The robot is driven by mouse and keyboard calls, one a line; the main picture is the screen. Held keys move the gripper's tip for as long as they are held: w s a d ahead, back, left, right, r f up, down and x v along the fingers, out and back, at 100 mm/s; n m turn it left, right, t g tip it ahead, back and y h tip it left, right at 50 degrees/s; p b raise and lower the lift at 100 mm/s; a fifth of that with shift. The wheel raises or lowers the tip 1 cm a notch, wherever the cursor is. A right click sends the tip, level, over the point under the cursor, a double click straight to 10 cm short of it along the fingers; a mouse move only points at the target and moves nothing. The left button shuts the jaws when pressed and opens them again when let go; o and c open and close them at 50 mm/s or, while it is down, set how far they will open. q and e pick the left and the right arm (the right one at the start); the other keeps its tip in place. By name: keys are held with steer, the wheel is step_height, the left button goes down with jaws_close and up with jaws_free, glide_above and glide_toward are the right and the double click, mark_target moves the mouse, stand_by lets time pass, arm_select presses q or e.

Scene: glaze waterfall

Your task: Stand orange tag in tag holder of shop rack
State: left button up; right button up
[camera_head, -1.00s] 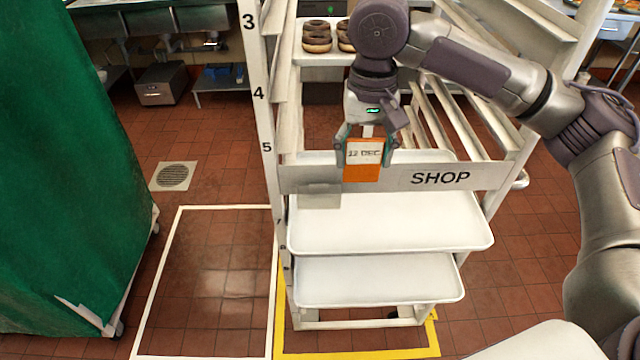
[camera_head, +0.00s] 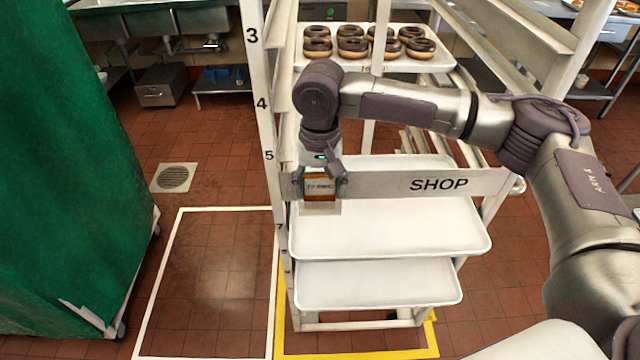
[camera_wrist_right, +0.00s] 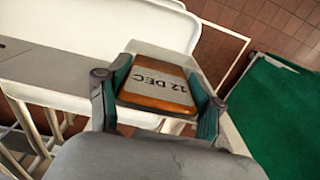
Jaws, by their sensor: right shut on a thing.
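The orange tag (camera_head: 320,187) carries a white label reading "12 DEC". My right gripper (camera_head: 322,183) is shut on it, one finger at each side edge, as the right wrist view also shows for the tag (camera_wrist_right: 158,88). The tag is at the left end of the shop rack's SHOP sign bar (camera_head: 385,185), in front of the tag holder (camera_head: 322,207). The holder is mostly hidden behind the tag and gripper. I cannot tell whether the tag is inside the holder or just above it. My left gripper is not in view.
White trays (camera_head: 390,235) sit in the rack below the bar. A tray of chocolate doughnuts (camera_head: 352,45) is higher up at the back. A rack post (camera_head: 262,120) with numbers stands close to the left of my gripper. A green covered rack (camera_head: 70,170) is further left.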

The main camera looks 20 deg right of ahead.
steer(key=o, duration=0.7)
steer(key=shift+f, duration=0.1)
steer(key=o, duration=0.5)
steer(key=shift+r, duration=0.4)
step_height(320, 180, up, 12)
steer(key=shift+f+b, duration=0.25)
steer(key=shift+b, duration=0.25)
